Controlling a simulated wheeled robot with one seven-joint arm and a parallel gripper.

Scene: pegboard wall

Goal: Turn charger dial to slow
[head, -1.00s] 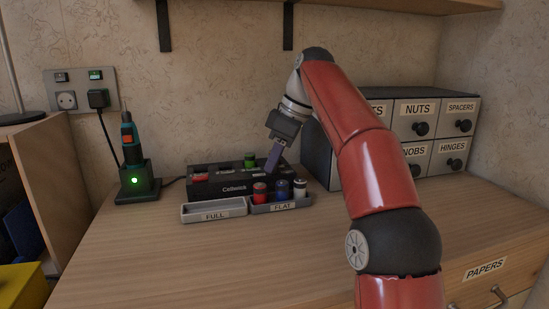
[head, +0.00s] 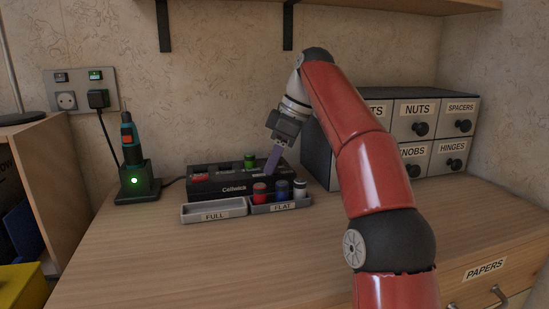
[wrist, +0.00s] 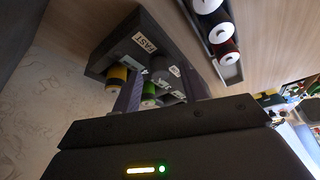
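The black charger (head: 235,190) stands on the bench against the wall, with a green battery (head: 250,160) in it. In the wrist view the charger (wrist: 100,64) appears turned around, with a FAST label (wrist: 145,43), a yellow-banded battery (wrist: 117,76) and the green battery (wrist: 149,94). My gripper (head: 273,160) is over the charger's right end, pointing down. In the wrist view my gripper (wrist: 160,82) has its two fingers apart, with charger parts showing between them. I cannot make out the dial or its setting clearly; the fingers partly hide that area.
A FULL tray (head: 213,213) stands empty before the charger. A FLAT tray (head: 282,207) holds red, blue and white batteries. A drawer cabinet (head: 400,136) stands right, behind my arm. A cordless tool (head: 130,150) sits in a green-lit stand at left. The front bench is clear.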

